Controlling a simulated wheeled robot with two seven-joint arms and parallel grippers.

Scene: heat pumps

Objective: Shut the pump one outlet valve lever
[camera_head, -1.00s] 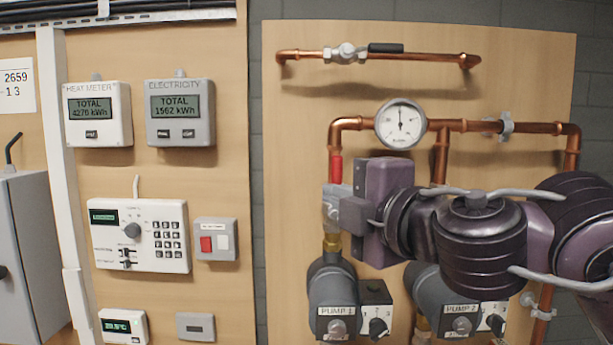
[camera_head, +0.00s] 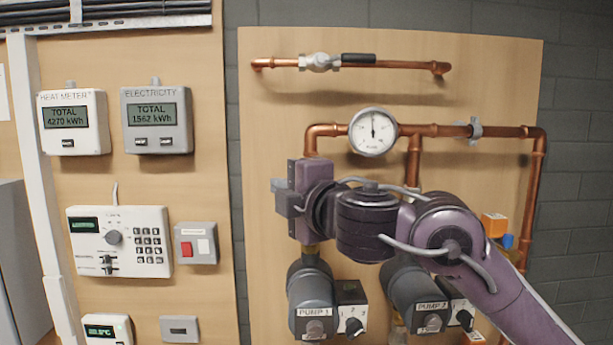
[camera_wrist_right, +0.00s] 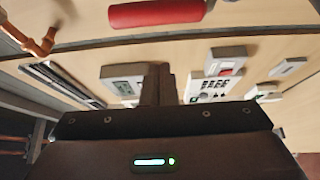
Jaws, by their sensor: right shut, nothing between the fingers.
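Pump one (camera_head: 312,300), grey and labelled PUMP 1, hangs low on the wooden board. Its outlet pipe (camera_head: 312,140) is copper and comes down from the gauge line. My right gripper (camera_head: 281,195) is in front of the pipe above this pump, fingers pointing left, and hides the outlet valve in the head view. In the right wrist view a red lever handle (camera_wrist_right: 155,13) lies across the top edge, apart from the fingers. The right gripper's fingers (camera_wrist_right: 158,82) are shut and empty there. I cannot tell the lever's exact angle. My left gripper is not in view.
Pump two (camera_head: 415,290) stands right of pump one, behind my right arm. A round gauge (camera_head: 373,131) and a horizontal pipe with a black-handled valve (camera_head: 358,58) are above. Meters and a keypad controller (camera_head: 118,241) are on the left board.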

